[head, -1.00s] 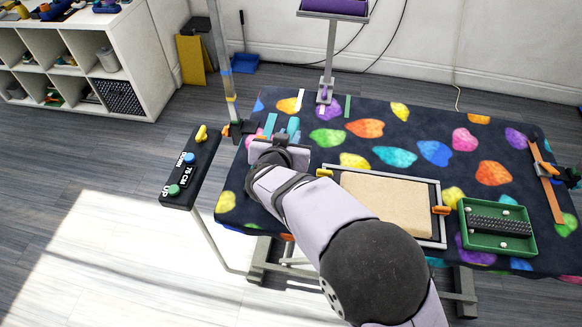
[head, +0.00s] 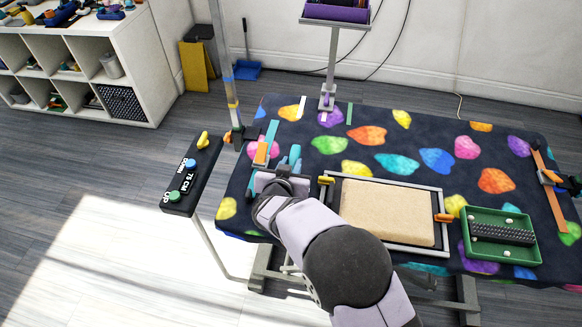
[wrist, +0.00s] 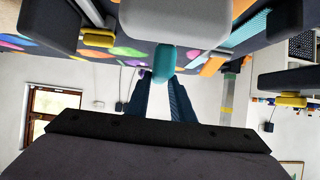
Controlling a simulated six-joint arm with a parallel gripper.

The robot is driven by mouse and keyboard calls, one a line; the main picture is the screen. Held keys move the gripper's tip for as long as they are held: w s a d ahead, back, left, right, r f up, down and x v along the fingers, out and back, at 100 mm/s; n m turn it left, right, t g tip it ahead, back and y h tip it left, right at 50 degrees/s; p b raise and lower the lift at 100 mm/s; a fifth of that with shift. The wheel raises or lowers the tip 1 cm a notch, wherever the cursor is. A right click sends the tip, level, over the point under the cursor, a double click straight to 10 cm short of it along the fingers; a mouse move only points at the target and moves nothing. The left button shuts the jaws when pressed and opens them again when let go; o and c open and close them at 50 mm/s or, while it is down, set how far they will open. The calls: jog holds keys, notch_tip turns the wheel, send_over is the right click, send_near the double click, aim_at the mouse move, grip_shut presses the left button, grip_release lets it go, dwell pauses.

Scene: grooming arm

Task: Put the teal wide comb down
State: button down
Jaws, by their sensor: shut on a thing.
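My gripper (head: 291,162) is over the left part of the patterned table, seen from behind in the head view. In the wrist view, its two dark blue fingers (wrist: 162,98) are shut on the teal wide comb (wrist: 164,61), whose teal end shows between them. Most of the comb is hidden by the fingers and by my wrist. Whether the comb touches the tabletop cannot be told.
A teal strip (head: 272,131) with an orange piece (head: 261,153) lies left of my gripper. A framed tan pad (head: 388,212) is to its right, then a green tray (head: 484,252) holding a dark bar. An orange strip (head: 552,198) is at the right edge.

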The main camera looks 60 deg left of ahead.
jog(key=shift+f, duration=0.7)
jog(key=shift+f, duration=0.15)
jog(key=c, duration=1.5)
grip_release()
jog(key=shift+c, duration=0.2)
jog(key=shift+r, duration=0.2)
jog(key=b+v, duration=0.1)
jog(key=v, duration=1.1)
jog(key=shift+f, duration=0.15)
